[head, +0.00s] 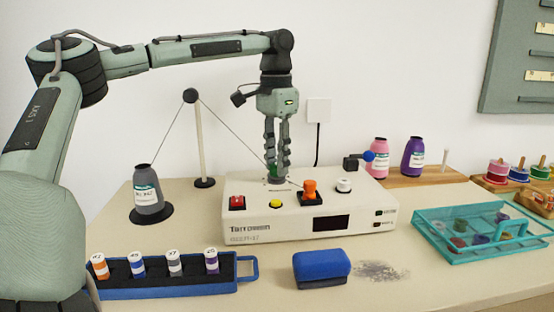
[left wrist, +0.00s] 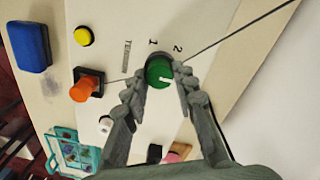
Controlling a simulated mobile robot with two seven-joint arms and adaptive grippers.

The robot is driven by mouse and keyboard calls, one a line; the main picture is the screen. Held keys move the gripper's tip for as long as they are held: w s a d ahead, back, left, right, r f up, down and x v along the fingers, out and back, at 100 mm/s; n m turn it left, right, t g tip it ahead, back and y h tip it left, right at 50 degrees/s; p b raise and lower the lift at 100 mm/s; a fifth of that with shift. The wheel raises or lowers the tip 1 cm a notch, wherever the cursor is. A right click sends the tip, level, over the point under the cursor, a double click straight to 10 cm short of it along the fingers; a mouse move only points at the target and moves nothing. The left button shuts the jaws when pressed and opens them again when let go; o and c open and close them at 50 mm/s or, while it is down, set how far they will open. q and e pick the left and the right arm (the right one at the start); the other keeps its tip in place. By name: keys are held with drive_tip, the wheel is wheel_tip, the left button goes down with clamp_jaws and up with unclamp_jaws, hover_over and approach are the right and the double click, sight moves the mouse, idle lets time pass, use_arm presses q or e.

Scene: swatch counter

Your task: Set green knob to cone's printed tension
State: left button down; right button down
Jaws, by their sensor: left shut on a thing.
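The grey yarn cone (head: 148,200) stands upright on a black round base at the left; its white label is too small to read. The green knob (left wrist: 157,71) is on top of the white machine (head: 245,222), with the printed numerals 1 and 2 and a word beside it. A white pointer mark shows on the knob, on the side away from those numerals. My left gripper (head: 277,176) points down at the knob, its fingers on either side of it and shut on it. The fingers hide most of the knob in the head view. My right gripper is not in view.
The machine has an orange knob (head: 310,188), yellow button (head: 276,204), red switch (head: 237,202) and white knob (head: 343,185). A thread runs from the cone over a post (head: 199,140) to the machine. A blue spool rack (head: 225,287), blue block (head: 321,267) and teal tray (head: 470,255) surround it.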

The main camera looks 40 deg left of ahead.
use_arm(q)
drive_tip(key=m, duration=0.5)
drive_tip(key=shift+m, duration=0.4)
drive_tip(key=m, duration=1.2)
drive_tip(key=shift+d+m, duration=0.1)
drive_tip(key=shift+m, duration=0.3)
drive_tip(key=m, duration=0.5)
drive_tip(key=shift+s, duration=0.1)
drive_tip(key=shift+m, duration=0.3)
drive_tip(key=c, duration=1.2)
unclamp_jaws()
